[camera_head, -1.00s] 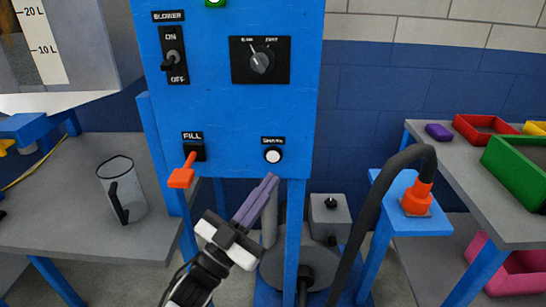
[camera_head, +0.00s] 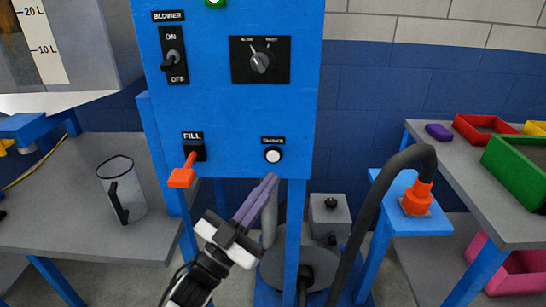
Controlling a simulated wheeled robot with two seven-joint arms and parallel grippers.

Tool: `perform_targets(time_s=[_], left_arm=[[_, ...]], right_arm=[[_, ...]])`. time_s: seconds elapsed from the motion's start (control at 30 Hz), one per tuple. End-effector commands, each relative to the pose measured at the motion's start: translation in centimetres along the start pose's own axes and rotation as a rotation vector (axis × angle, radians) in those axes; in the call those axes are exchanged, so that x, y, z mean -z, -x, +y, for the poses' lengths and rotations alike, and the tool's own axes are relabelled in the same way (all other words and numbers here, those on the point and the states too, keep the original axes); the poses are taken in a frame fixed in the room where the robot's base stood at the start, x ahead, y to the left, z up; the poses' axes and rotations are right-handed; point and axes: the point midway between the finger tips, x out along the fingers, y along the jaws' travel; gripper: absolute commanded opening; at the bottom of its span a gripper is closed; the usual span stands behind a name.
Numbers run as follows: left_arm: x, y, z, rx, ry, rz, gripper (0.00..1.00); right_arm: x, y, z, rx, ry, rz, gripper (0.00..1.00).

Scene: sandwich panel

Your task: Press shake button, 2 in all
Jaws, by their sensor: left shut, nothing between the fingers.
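The shake button (camera_head: 273,156) is a round white button in a dark ring, under a small label on the lower right of the blue panel (camera_head: 220,110). My left gripper (camera_head: 270,180) is in front of the panel, with its purple fingers shut and nothing between them. Its tips point up and to the right and show just below the button, with a small gap in the picture. I cannot tell how far the tips are from the panel face. My right gripper is not in view.
An orange fill lever (camera_head: 182,178) sticks out left of the button. A blower switch (camera_head: 172,55) and a rotary knob (camera_head: 261,62) are higher up. A clear jug (camera_head: 122,190) stands on the left grey table. A black hose (camera_head: 372,215) and colored bins are on the right.

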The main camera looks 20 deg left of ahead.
Motion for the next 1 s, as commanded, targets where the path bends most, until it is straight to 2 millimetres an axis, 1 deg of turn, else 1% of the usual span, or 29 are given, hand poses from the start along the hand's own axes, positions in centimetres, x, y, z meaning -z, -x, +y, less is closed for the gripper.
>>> perform_targets(time_s=[0.87, 0.97, 1.0], left_arm=[[0.01, 0.00, 0.01, 0.000, 0.001, 0.000, 0.00], [0.21, -0.01, 0.09, -0.004, 0.043, -0.001, 0.00], [0.38, 0.00, 0.19, -0.008, 0.085, -0.001, 0.00]], right_arm=[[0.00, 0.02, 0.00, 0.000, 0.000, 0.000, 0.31], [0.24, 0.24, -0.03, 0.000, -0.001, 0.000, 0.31], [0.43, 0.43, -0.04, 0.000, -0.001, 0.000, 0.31]])
